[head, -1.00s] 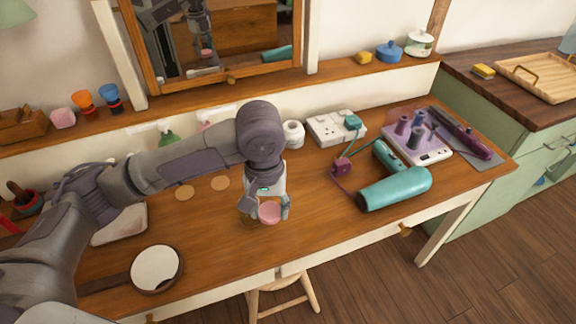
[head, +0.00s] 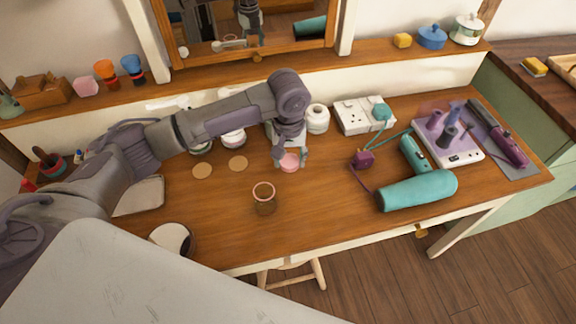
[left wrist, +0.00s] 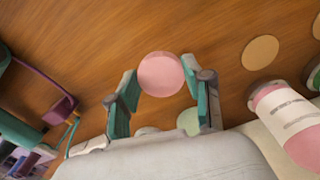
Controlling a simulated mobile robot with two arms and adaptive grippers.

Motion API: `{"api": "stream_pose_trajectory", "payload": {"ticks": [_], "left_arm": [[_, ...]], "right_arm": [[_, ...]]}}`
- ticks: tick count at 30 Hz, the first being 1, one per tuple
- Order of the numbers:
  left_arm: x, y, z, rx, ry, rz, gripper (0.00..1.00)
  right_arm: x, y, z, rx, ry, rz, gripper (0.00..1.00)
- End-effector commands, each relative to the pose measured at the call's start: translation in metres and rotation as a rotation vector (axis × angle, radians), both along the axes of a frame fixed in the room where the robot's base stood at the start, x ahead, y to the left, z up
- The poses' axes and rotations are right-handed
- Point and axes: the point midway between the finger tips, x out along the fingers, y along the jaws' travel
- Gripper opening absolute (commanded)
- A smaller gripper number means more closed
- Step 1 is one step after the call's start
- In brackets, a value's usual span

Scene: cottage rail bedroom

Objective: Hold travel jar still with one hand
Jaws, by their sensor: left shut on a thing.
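A small clear brownish jar with a pink rim (head: 264,197) stands upright on the wooden table; it looks open and nothing touches it. My left gripper (head: 289,158) is shut on a round pink piece (head: 289,162), which looks like a lid, behind and to the right of the jar. In the left wrist view the pink disc (left wrist: 160,73) sits between the two fingertips of the left gripper (left wrist: 160,85). I cannot tell whether the piece touches the table. The jar is not visible in the left wrist view. My right gripper is not in view.
Two tan discs (head: 238,163) lie left of the gripper. A white jar (head: 317,119) and a power strip (head: 362,115) stand behind. A teal hair dryer (head: 418,190) with its cord lies to the right. The table front around the jar is clear.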

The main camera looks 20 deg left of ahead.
Motion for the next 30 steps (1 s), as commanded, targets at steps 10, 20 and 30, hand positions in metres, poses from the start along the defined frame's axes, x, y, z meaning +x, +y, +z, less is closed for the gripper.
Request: {"api": "stream_pose_trajectory", "payload": {"ticks": [10,20,30], "left_arm": [[0.001,0.005,-0.038,0.000,0.002,-0.001,0.09],[0.001,0.005,-0.043,0.000,0.000,-0.001,0.09],[0.001,0.005,-0.045,0.000,0.000,-0.001,0.76]], "right_arm": [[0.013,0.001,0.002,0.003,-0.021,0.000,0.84],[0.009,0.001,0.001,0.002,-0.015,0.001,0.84],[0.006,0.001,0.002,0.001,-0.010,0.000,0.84]]}}
